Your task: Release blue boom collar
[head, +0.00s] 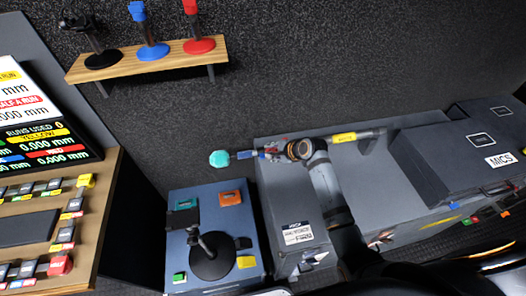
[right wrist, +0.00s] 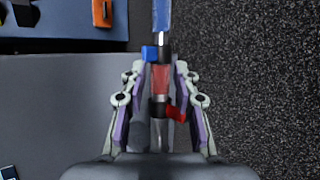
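The boom pole lies across the grey case in the head view, with a teal tip (head: 219,158) at its left end. Its blue section (right wrist: 162,18) runs to the top of the right wrist view. The blue collar's knob (right wrist: 150,53) sticks out to the left of the pole, just beyond my fingertips. A red section (right wrist: 160,78) and a red knob (right wrist: 175,113) lie between my fingers. My right gripper (right wrist: 160,68) straddles the pole, fingers apart, with small gaps seen on both sides. In the head view it (head: 272,152) partly hides the pole. My left gripper is out of view.
A blue box (head: 178,240) with coloured blocks and a black stand is left of the grey case (head: 268,185). A wooden shelf (head: 155,62) holds black, blue and red stands. A MICS case (head: 470,140) stands at right, a control desk (head: 95,210) at left.

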